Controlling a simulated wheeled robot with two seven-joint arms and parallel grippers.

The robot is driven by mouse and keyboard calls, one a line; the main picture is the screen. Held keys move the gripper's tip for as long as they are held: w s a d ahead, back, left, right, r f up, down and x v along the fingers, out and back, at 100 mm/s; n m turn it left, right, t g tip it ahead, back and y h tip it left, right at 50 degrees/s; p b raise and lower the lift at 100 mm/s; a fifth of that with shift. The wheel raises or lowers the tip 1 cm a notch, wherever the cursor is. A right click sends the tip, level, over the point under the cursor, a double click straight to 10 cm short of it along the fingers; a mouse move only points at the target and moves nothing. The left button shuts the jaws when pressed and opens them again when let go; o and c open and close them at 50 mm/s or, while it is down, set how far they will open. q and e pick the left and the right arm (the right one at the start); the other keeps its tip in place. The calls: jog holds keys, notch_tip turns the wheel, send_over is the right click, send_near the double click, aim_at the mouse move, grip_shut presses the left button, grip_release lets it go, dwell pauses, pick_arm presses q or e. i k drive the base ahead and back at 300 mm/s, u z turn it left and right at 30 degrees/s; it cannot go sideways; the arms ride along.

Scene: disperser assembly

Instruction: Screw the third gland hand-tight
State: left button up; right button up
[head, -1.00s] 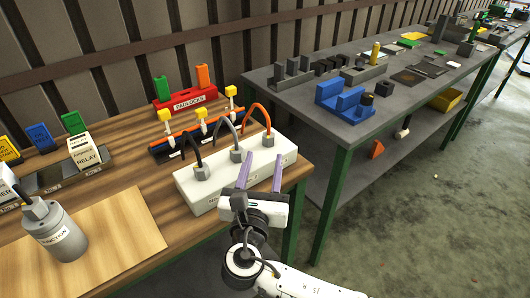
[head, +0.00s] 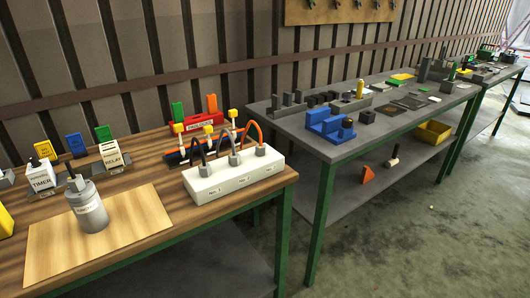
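A white box (head: 238,182) with a row of labels along its front stands near the right end of the wooden bench. Three grey glands sit along its top: the left gland (head: 203,170) with a black cable, the middle gland (head: 234,159) with a grey cable, and the right gland (head: 261,150) with an orange cable. The cables arch up and back from the glands. All three glands look upright; how tight each is cannot be told. Neither of my grippers is in view.
A grey cylinder (head: 90,211) stands on a light wooden board (head: 140,217) at the left. Relay (head: 111,154) and timer (head: 41,177) blocks stand behind it. A red padlock rack (head: 199,123) is behind the box. A grey table (head: 385,126) with blue blocks stands right.

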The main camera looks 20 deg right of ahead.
aim_at(259, 151)
jog(key=k, duration=1.05)
jog(key=z, duration=0.8)
jog(key=i, duration=1.75)
jog(key=u, duration=0.75)
